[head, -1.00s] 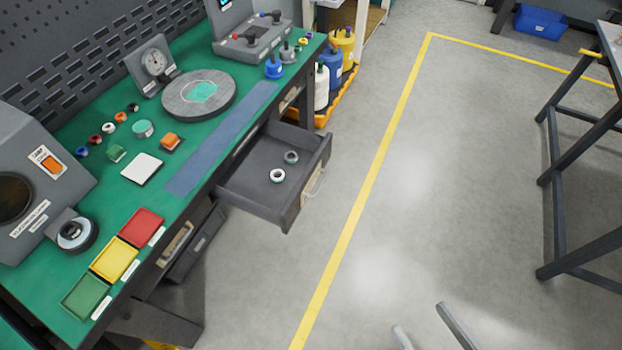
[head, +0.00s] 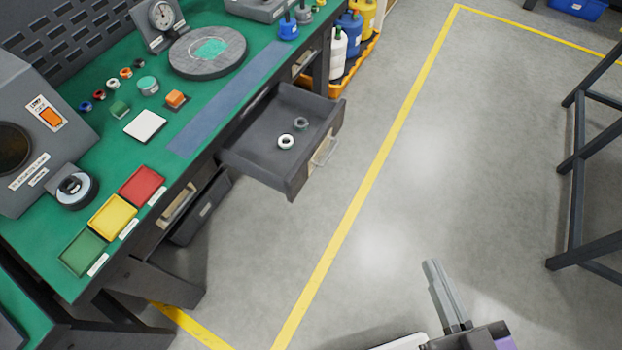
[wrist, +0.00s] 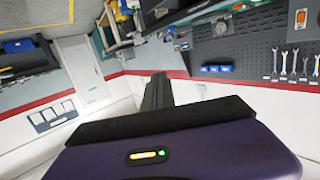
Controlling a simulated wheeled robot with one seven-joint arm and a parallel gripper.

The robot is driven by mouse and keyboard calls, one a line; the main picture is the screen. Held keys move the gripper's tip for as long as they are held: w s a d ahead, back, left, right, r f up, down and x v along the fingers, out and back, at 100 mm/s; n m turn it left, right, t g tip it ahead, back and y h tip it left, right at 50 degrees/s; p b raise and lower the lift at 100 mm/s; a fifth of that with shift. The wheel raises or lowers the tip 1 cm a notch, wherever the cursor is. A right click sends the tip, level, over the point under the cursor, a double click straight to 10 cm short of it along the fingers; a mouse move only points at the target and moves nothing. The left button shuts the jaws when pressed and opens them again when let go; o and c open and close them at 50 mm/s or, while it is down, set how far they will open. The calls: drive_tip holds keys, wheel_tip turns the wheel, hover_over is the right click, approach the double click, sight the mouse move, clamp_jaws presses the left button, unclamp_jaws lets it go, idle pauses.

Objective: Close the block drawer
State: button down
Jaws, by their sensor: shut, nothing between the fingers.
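The block drawer (head: 262,166) is a dark grey drawer pulled out from under the green workbench. It has a light handle (head: 324,152) on its front. In the wrist view the shut fingers (wrist: 157,90) point toward a wall and a tool board; the drawer cannot be made out there.
The green bench (head: 130,190) carries red (head: 141,185), yellow (head: 112,216) and green trays (head: 83,251) and a round turntable (head: 208,52). A second, lower drawer (head: 200,210) also stands out. A dark frame (head: 580,170) stands at right. The floor between is clear.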

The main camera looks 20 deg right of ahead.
drive_tip(key=w+d+f+m+g+b, duration=0.1)
drive_tip(key=w+d+f+m+b, duration=0.2)
drive_tip(key=w+f+b, duration=0.5)
drive_tip(key=w+d+f+m+b, duration=0.25)
drive_tip(key=w+f, duration=0.35)
drive_tip(key=f, duration=0.6)
drive_tip(key=w+d+f+m+g+b, duration=0.1)
drive_tip(key=w+d+f+m+b, duration=0.3)
drive_tip(key=w+f, duration=0.4)
drive_tip(key=n+g+y+b, duration=0.15)
drive_tip(key=y+b, duration=0.35)
drive_tip(key=y, duration=0.9)
approach(298, 179)
drive_tip(key=x, duration=0.6)
drive_tip(key=shift+w+a+r+b, duration=0.1)
drive_tip(key=shift+w+a+b, duration=0.15)
drive_tip(key=shift+w+b, duration=0.05)
drive_tip(key=shift+a, duration=0.1)
